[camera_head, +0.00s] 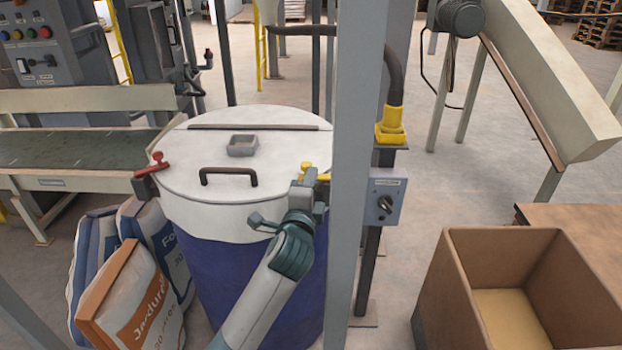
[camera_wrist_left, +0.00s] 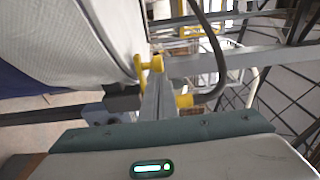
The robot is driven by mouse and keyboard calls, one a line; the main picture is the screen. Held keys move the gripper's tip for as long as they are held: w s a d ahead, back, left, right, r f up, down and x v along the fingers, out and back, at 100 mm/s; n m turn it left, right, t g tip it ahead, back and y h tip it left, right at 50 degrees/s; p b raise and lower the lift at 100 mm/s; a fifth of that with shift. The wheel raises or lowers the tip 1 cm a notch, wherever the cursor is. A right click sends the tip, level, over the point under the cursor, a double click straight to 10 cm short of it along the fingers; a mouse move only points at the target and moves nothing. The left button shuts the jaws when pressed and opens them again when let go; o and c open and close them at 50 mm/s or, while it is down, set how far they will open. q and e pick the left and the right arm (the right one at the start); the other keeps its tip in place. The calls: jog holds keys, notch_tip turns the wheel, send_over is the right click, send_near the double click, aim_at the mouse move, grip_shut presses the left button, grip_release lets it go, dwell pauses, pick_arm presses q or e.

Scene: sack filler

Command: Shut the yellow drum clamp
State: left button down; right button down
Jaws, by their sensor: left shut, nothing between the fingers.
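The yellow drum clamp (camera_head: 306,168) is at the right of the drum's lid rim, partly hidden by my left gripper (camera_head: 314,186). It also shows in the left wrist view as a yellow lever (camera_wrist_left: 149,66) against the pale drum side. My left gripper is shut and empty, right at the clamp; I cannot tell whether it touches it. The blue drum (camera_head: 205,270) has a white lid (camera_head: 185,155) with a black handle. A red clamp (camera_head: 152,165) is at the left rim. My right gripper is out of view.
A grey post (camera_head: 352,120) stands just right of my left gripper. Behind it are a yellow hose fitting (camera_head: 391,125) and a switch box (camera_head: 384,197). Sacks (camera_head: 135,295) lean left of the drum. An open brown box (camera_head: 500,270) stands at the right.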

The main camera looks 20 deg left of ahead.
aim_at(302, 169)
pick_arm(q)
jog(key=shift+h, duration=0.3)
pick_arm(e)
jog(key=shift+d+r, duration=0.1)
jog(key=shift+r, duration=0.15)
